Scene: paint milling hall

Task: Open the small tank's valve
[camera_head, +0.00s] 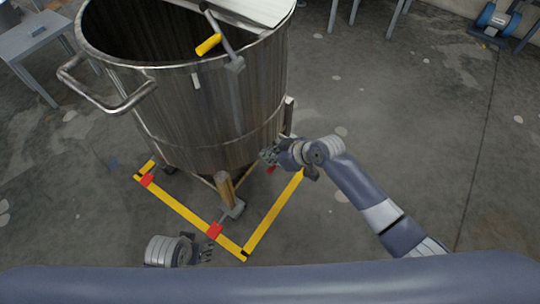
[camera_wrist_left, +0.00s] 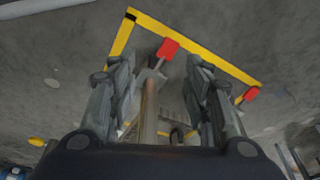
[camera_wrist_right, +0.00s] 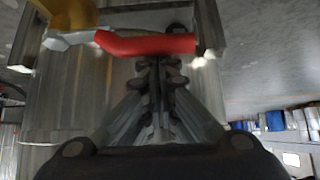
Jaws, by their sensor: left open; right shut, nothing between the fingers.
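A steel tank (camera_head: 215,100) stands upright on legs with casters. A red handle (camera_wrist_right: 148,43) on a grey metal stem lies just beyond my right fingertips in the right wrist view. It looks like a valve lever, but I cannot tell for sure. My right gripper (camera_head: 266,157) is at the tank's lower right side. In the right wrist view its fingers (camera_wrist_right: 157,68) are closed and empty. I cannot tell whether they touch the handle. My left gripper (camera_head: 207,250) is open and empty near the front caster; its spread fingers also show in the left wrist view (camera_wrist_left: 160,78).
Yellow floor tape (camera_head: 190,213) borders the tank. Red tabs (camera_head: 215,230) sit on the casters. A side handle (camera_head: 110,100) and a yellow-gripped lever (camera_head: 208,45) stick out from the tank. A grey table (camera_head: 35,38) stands at upper left.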

